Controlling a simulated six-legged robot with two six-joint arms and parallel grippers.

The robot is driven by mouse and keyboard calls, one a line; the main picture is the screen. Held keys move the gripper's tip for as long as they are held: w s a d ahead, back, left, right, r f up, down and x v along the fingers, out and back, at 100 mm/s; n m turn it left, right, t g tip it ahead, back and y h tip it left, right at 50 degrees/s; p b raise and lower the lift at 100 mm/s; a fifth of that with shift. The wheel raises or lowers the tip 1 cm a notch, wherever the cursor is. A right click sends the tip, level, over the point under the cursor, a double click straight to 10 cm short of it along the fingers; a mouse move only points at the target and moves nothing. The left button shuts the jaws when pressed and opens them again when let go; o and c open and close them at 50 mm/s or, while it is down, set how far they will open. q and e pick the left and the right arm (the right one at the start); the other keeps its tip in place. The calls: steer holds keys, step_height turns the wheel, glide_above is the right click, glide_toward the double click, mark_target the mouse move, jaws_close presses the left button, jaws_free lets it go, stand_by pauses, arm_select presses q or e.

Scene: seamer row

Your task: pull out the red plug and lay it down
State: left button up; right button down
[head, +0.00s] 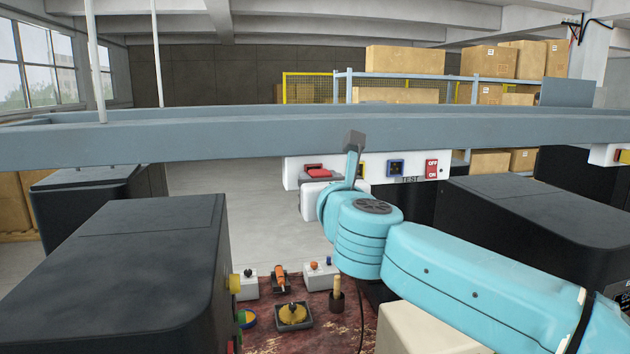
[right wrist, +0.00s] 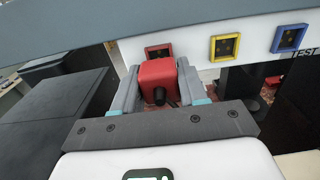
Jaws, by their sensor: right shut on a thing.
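The red plug (right wrist: 157,82) is a red block with a dark stub facing the camera. It sits between the two grey fingers of my right gripper (right wrist: 157,74), which is shut on it. The red socket (right wrist: 158,50) on the white panel shows just above and behind the plug, its lower part hidden. The plug seems to stand in front of the socket, but I cannot tell whether they still touch. In the head view the plug (head: 319,172) shows at the panel's left end, above my white right gripper (head: 318,183). My left gripper is not in view.
A yellow socket (right wrist: 225,46), a blue socket (right wrist: 289,38) and a red OFF/ON switch (head: 431,168) are along the panel. A grey beam (head: 250,140) crosses above. Black machines (head: 130,270) flank a low reddish-brown surface (head: 275,337) with several small items.

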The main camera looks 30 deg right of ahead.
steer(key=shift+v, duration=1.1)
steer(key=shift+s+a+r+b, duration=0.15)
steer(key=shift+s+b, duration=0.2)
steer(key=shift+s, duration=0.4)
steer(key=shift+s, duration=0.1)
